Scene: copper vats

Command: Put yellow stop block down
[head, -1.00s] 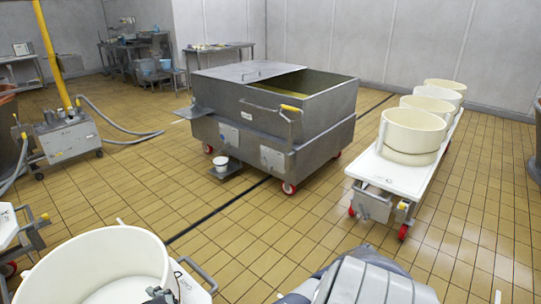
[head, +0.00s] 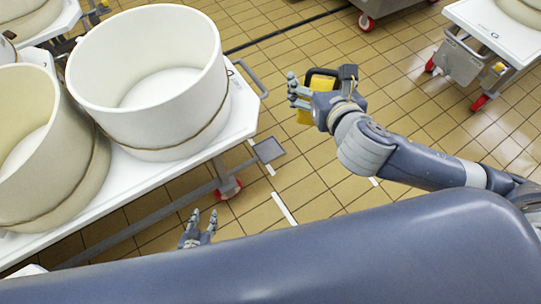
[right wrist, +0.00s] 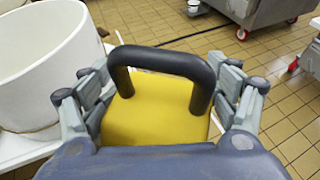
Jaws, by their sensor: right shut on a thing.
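The yellow stop block (head: 304,115) has a black handle and hangs in my right gripper (head: 300,96), in the middle of the head view. In the right wrist view the block (right wrist: 155,115) sits between the fingers of my right gripper (right wrist: 160,95), its black handle arching across the top. The gripper is shut on the block, above the tiled floor. My left gripper (head: 201,218) shows at the lower middle of the head view, its fingertips apart and nothing between them. Its base is hidden behind my own body.
A white cart (head: 241,117) with large cream vats (head: 150,75) stands at the left, with a red wheel (head: 229,188) and a small grey pedal plate (head: 268,149). Another white cart (head: 495,27) stands at the upper right. Tiled floor (head: 300,190) lies open between them.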

